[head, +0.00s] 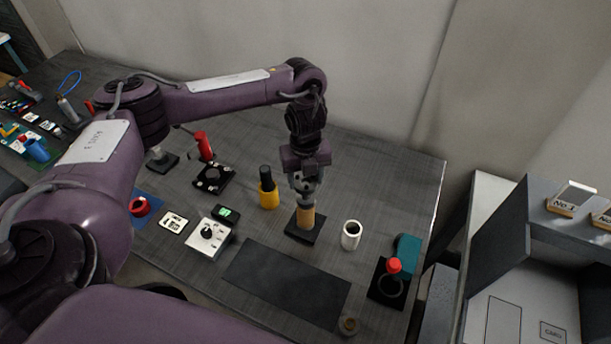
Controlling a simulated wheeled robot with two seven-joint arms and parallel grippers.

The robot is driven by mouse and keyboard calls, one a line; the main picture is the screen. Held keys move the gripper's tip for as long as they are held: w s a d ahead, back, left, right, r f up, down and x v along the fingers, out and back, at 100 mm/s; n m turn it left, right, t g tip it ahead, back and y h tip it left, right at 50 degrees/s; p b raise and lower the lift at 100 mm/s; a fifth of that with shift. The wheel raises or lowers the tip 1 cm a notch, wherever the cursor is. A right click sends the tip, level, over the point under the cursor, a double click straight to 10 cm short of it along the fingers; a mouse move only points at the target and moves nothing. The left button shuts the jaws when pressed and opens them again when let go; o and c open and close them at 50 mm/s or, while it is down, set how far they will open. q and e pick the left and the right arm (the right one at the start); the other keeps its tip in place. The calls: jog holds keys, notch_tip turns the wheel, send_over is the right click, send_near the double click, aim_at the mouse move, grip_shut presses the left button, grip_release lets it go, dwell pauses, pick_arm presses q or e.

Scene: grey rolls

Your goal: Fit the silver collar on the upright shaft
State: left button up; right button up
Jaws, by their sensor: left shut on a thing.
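My left gripper (306,196) points straight down over the tan upright shaft (305,218). The shaft stands on a black square base (303,235) on the table. The gripper is shut on a small silver piece at the shaft's top, which I take to be the silver collar. The fingers hide most of it. I cannot tell whether the collar is around the shaft or just above it. My right gripper is not in view.
On the grey table (400,180), a yellow-and-black bottle (267,190) stands left of the shaft and a white cup (351,236) right of it. A red-topped part on a black plate (389,282) is front right. A dark mat (285,284) lies clear in front.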

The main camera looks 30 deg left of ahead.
pick_arm(q)
jog(key=shift+f, duration=0.2)
jog(key=shift+f+b, duration=1.5)
jog(key=shift+f, duration=0.5)
jog(key=o, duration=1.3)
notch_tip(320, 180, up, 8)
jog(key=shift+f+p, duration=0.1)
jog(key=shift+p, duration=0.4)
